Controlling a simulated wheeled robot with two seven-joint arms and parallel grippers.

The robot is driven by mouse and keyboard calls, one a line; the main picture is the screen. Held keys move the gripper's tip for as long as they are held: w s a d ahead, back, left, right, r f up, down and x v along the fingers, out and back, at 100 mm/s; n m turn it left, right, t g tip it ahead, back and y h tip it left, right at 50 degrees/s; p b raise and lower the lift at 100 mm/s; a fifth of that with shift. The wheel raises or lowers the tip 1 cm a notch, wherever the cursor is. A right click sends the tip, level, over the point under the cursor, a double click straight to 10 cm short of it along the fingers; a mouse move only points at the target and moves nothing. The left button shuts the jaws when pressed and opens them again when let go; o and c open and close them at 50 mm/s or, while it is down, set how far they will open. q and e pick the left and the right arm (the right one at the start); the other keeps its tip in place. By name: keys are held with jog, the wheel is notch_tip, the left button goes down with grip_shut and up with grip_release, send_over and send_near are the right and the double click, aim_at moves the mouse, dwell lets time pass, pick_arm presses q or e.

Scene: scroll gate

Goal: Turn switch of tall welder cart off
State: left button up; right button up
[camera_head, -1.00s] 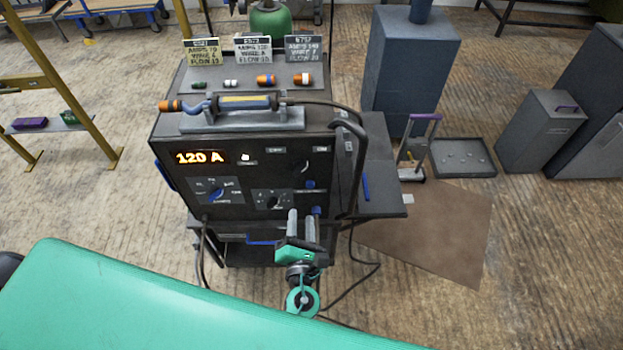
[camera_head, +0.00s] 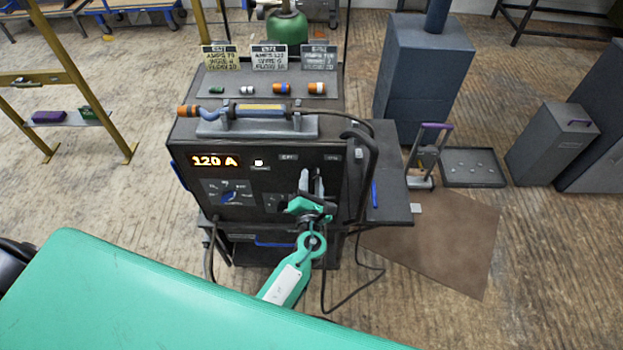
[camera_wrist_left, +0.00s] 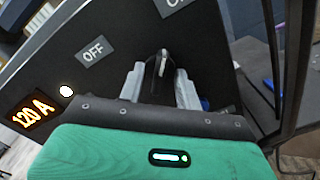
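The tall welder cart (camera_head: 230,150) stands ahead with its dark front panel facing me. Its display (camera_head: 214,161) glows "120 A" and a small lamp beside it is lit. The switch (camera_wrist_left: 162,63) shows in the left wrist view as a grey lever on a dark knob, near the OFF label (camera_wrist_left: 93,50) and a partly cut-off label at the top edge. My left gripper (camera_head: 312,182) is in front of the panel's right part and hides the switch in the head view. Its fingers (camera_wrist_left: 160,88) are apart, one on each side of the switch; contact cannot be told. My right gripper is out of view.
A torch (camera_head: 250,112) lies in a rack on the cart's top, its cable looping down the right side. A side shelf (camera_head: 394,200) sticks out right. A blue-grey cabinet (camera_head: 425,85) stands behind right. A brown mat (camera_head: 445,240) lies on open floor.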

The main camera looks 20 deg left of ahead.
pick_arm(q)
jog(key=shift+w+a, duration=0.1)
jog(key=shift+w, duration=0.1)
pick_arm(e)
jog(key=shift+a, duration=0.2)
pick_arm(q)
grip_shut()
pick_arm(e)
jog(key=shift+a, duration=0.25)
